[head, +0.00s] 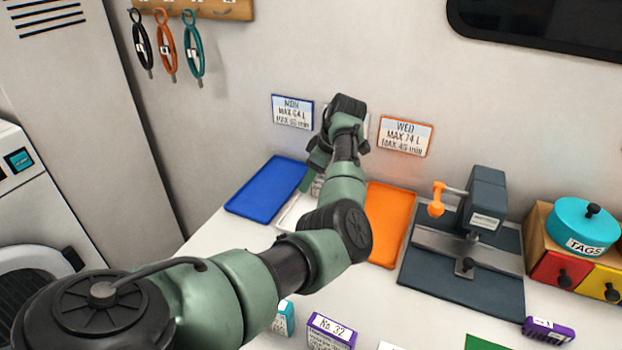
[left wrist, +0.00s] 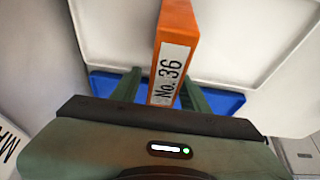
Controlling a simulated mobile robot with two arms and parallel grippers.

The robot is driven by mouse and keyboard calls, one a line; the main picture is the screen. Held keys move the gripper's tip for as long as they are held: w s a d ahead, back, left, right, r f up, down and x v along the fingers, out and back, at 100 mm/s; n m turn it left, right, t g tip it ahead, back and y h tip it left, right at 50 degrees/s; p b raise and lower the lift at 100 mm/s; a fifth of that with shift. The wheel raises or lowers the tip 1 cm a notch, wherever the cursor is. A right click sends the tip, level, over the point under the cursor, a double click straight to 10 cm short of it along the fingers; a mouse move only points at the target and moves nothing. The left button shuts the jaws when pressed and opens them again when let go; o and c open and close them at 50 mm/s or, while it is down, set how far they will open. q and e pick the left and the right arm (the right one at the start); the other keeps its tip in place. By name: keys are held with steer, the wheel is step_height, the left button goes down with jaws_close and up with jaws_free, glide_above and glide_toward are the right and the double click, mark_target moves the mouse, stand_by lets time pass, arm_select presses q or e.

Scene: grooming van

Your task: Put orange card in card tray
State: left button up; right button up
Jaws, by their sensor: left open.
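The orange card (left wrist: 178,28), a block labelled "No. 36", is between the two fingers of my open left gripper (left wrist: 160,90) in the left wrist view. Whether the fingers touch it cannot be told. A white tray (left wrist: 115,30) lies behind the card there; whether the card rests in it is unclear. In the head view my left gripper (head: 314,178) is low over the white tray (head: 291,213), between a blue tray (head: 265,190) and an orange tray (head: 390,222). My arm hides the card there. Which tray is the card tray cannot be told. My right gripper is not in view.
Wall signs read MON (head: 292,112) and WED (head: 405,136); my arm covers the space between. A grey press (head: 485,205) on a dark mat stands right of the orange tray. A teal TAGS tub (head: 580,228) is far right. Purple (head: 331,332) and teal (head: 284,318) blocks stand in front.

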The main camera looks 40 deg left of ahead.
arm_select(q)
steer(key=b+v, duration=0.2)
steer(key=v, duration=0.8)
steer(key=shift+w+d+r, duration=0.1)
steer(key=shift+d+r, duration=0.05)
steer(key=shift+r, duration=0.15)
steer(key=shift+v, duration=0.75)
